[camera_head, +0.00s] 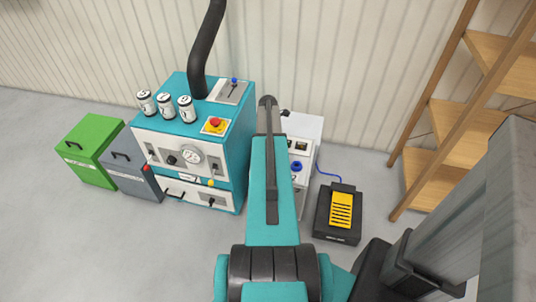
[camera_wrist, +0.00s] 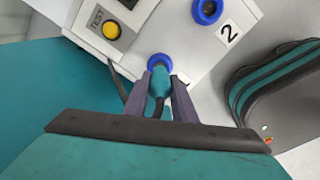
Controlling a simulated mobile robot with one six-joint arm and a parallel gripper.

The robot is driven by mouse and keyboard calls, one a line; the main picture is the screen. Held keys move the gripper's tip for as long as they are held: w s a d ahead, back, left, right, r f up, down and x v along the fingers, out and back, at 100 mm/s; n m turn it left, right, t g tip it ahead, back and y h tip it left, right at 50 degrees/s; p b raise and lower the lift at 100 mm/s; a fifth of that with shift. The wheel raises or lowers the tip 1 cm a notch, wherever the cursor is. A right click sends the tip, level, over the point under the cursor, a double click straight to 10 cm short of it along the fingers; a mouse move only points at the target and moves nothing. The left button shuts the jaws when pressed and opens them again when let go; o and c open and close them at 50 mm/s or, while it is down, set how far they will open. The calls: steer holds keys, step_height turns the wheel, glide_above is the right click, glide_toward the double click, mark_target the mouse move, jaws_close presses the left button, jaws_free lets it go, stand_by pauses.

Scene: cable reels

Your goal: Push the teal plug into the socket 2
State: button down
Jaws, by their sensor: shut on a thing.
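In the wrist view my gripper (camera_wrist: 161,80) is shut on the teal plug (camera_wrist: 160,83), one finger on each side. The plug's front end is at a blue ring (camera_wrist: 159,61) on the white panel; I cannot tell how deep it sits. A second blue ring, socket 2 (camera_wrist: 207,10), lies up and right, with a dark open centre and the label 2 beside it. In the head view socket 2 (camera_head: 297,166) shows on the white cabinet (camera_head: 305,126), right of my arm. My arm hides the plug and gripper there.
A yellow TEST button (camera_wrist: 112,30) is close to the plug's left. A teal machine (camera_head: 237,128) stands just left of the white cabinet. A black box with a yellow top (camera_head: 340,212) is on the floor at right, near wooden shelves (camera_head: 448,115).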

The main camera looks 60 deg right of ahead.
steer(key=shift+r+p, duration=0.3)
steer(key=shift+r, duration=0.35)
stand_by(0.4)
steer(key=shift+r+p, duration=1.65)
steer(key=shift+r, duration=1.2)
steer(key=shift+a+m, duration=0.1)
steer(key=shift+m, duration=0.2)
steer(key=shift+s+a+r+m, duration=0.15)
steer(key=shift+s+a+m, duration=0.25)
steer(key=shift+m, duration=0.1)
steer(key=s+d+m+b, duration=0.4)
steer(key=s+d+b, duration=0.1)
steer(key=s, duration=0.7)
steer(key=shift+s+b, duration=0.2)
steer(key=shift+b, duration=0.55)
steer(key=shift+d, duration=0.1)
steer(key=shift+f+b, duration=2.65)
steer(key=shift+f, duration=1.05)
